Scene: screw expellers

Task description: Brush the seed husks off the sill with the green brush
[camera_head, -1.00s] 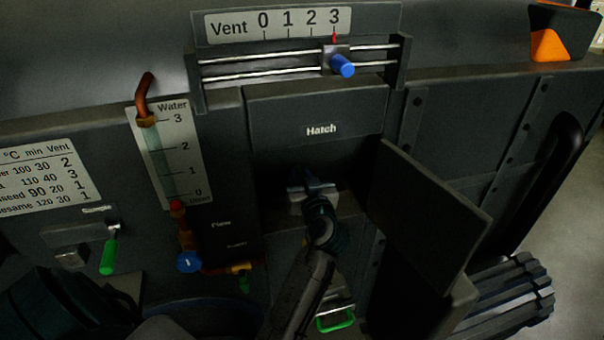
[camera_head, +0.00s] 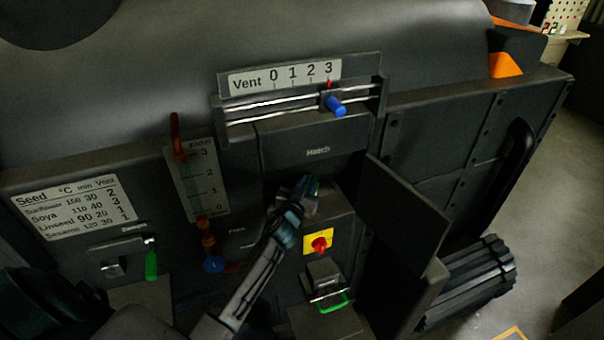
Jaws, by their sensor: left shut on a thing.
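My left gripper (camera_head: 306,187) is in the hatch opening, under the panel marked Hatch (camera_head: 317,151). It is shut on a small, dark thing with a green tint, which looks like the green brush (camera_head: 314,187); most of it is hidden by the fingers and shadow. The sill (camera_head: 335,206) at the bottom of the opening is dark and partly behind my gripper. I cannot make out any seed husks on it. The hatch door (camera_head: 405,212) stands open to the right. My right gripper is not in view.
A red knob on a yellow plate (camera_head: 318,241) and a green-handled drawer (camera_head: 329,302) are below the hatch. The vent slider's blue knob (camera_head: 335,106) is above, at 3. A water gauge (camera_head: 197,180) and green-handled sample tap (camera_head: 151,264) are to the left.

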